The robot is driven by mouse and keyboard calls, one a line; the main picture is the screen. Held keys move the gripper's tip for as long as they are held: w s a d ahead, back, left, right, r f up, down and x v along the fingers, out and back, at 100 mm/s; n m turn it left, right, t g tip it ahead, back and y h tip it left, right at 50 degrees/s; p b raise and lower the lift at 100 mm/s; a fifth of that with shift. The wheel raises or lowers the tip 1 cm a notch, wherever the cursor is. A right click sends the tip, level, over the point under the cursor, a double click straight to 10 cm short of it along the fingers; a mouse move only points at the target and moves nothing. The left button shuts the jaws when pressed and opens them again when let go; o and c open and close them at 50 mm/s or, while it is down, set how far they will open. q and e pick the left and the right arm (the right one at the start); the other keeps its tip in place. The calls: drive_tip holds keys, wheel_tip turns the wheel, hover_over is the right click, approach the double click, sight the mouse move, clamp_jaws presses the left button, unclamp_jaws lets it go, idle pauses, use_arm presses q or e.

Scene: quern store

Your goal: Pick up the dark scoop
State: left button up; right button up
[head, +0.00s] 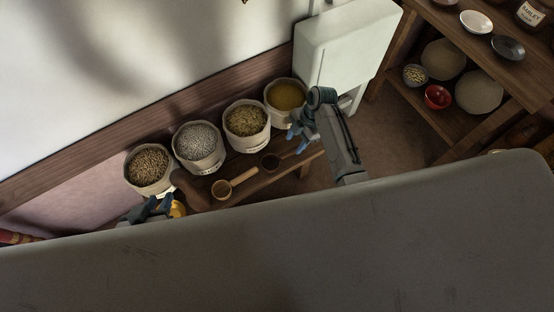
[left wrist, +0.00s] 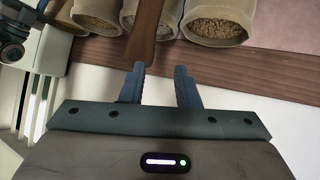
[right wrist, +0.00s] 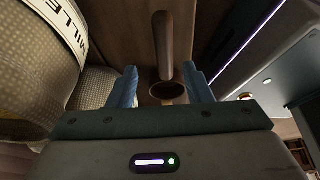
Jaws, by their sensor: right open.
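The dark scoop (head: 270,162) lies on the low wooden bench, its handle running right under my right gripper (head: 294,133). In the right wrist view, the dark scoop (right wrist: 161,45) shows as a brown handle and round bowl beyond and between the fingertips. My right gripper (right wrist: 161,88) is open and empty, apart from the scoop. My left gripper (head: 155,208) is at the bench's left end, away from the scoop. In the left wrist view, my left gripper (left wrist: 159,85) is open with nothing between its fingers.
A lighter wooden scoop (head: 222,189) lies left of the dark one on the bench (head: 250,183). Several grain sacks (head: 199,148) stand behind along the wall. A white cabinet (head: 345,45) stands at the back, and a shelf (head: 460,45) with bowls at right.

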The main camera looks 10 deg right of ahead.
sight(291, 151)
drive_tip(key=x, duration=0.1)
drive_tip(key=b+x, duration=0.1)
drive_tip(key=x, duration=0.3)
drive_tip(key=shift+s, duration=0.35)
use_arm(q)
drive_tip(key=w+a+r+t, duration=0.1)
drive_tip(key=w+r+t, duration=0.4)
drive_tip(key=w+r, duration=0.1)
drive_tip(key=shift+r, duration=0.5)
use_arm(e)
drive_tip(key=shift+f, duration=0.15)
use_arm(q)
drive_tip(key=shift+r, duration=0.1)
use_arm(e)
drive_tip(key=shift+f, duration=0.1)
clamp_jaws()
